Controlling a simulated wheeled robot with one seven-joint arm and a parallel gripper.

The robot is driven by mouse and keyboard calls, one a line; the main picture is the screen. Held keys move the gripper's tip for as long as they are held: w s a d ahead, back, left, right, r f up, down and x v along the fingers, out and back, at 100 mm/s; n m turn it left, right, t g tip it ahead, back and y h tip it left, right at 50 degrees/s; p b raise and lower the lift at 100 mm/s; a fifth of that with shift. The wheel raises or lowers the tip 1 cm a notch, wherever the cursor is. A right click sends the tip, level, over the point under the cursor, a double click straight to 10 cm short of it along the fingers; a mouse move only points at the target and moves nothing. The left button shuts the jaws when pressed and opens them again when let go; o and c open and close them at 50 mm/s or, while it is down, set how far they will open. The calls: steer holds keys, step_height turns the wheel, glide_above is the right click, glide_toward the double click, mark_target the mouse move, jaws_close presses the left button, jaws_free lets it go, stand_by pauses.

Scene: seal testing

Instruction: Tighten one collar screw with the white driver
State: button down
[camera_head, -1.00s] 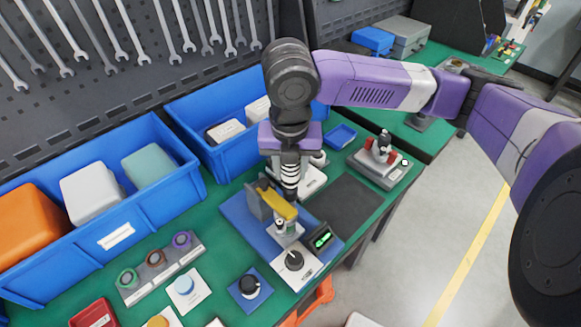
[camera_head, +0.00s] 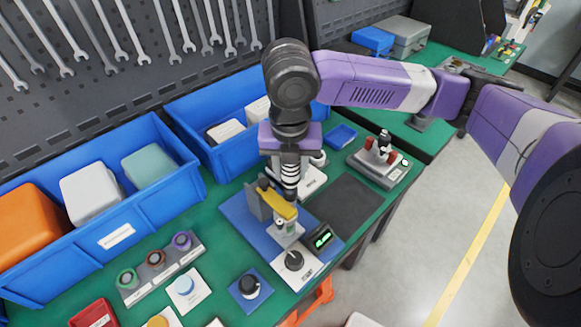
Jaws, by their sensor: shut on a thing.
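My gripper (camera_head: 290,168) points straight down over the blue fixture plate (camera_head: 236,222). Its fingers are shut around a slim upright thing with light and dark bands, which I take to be the white driver; the fingers hide much of it. Its lower end is behind or beside a yellow bar (camera_head: 276,204) on a grey upright bracket. Under the bar stands a small pale cylinder (camera_head: 282,226), perhaps the collar part. The collar screws are too small or hidden, and I cannot tell whether the driver tip touches one.
A white unit with a black knob (camera_head: 294,260) and a lit green display (camera_head: 322,239) sits just in front. Blue bins (camera_head: 118,235) stand along the back left. A tray of coloured rings (camera_head: 163,268) is at left. A dark mat (camera_head: 345,205) lies clear at right.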

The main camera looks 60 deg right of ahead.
steer(key=shift+r+p, duration=1.95)
steer(key=shift+r, duration=0.55)
